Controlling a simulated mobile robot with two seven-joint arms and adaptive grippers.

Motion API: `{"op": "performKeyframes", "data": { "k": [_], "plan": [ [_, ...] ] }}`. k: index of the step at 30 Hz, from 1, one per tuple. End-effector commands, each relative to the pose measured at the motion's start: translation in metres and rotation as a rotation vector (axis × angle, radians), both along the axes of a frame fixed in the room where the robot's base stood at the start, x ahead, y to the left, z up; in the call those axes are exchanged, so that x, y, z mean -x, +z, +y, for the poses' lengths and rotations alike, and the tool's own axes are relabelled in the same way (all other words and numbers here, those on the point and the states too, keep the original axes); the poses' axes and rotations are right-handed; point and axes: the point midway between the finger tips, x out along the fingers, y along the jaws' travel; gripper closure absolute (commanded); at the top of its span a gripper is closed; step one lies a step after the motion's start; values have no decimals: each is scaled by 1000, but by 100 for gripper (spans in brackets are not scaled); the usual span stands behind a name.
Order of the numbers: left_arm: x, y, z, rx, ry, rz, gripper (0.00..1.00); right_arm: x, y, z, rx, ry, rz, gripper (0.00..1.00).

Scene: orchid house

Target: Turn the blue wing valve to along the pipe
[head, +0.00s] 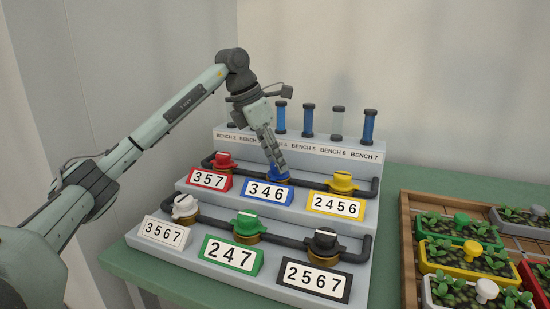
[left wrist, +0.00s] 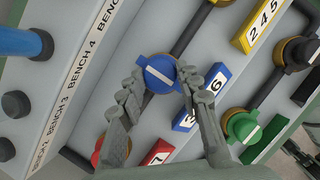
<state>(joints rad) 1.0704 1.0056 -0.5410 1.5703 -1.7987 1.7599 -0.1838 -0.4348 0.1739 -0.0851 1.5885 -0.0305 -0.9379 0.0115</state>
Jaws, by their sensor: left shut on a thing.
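The blue wing valve (head: 277,175) sits in the middle of the upper pipe, behind the blue sign 346. In the left wrist view the blue valve (left wrist: 160,73) has a white line on its top, lying across the run of the pipe (left wrist: 190,32). My left gripper (head: 279,167) reaches down onto this valve from above and hides part of it in the head view. In the left wrist view its two fingers stand on opposite sides of the blue knob, shut on it.
The red valve (head: 223,161) and yellow valve (head: 342,182) flank the blue one on the same pipe. White (head: 186,207), green (head: 247,223) and black (head: 324,241) valves are on the lower step. Blue-filled tubes (head: 308,120) stand behind. A planter tray (head: 405,235) is at right.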

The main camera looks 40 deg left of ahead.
Motion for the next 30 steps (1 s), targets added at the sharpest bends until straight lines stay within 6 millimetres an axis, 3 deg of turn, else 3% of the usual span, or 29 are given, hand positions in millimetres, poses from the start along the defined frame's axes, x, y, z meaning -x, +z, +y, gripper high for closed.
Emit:
{"op": "performKeyframes", "data": {
  "k": [14, 22, 30],
  "plan": [
    [1, 0, -1, -2, 117, 1, 95, 15, -7, -4, 7, 4, 21, 60],
    [1, 0, -3, -2, 344, -1, 95, 19, -14, -5, 10, 9, 28, 60],
    [1, 0, -6, -1, 599, -2, 95, 7, -11, -4, 9, 10, 8, 60]
  ]
}}
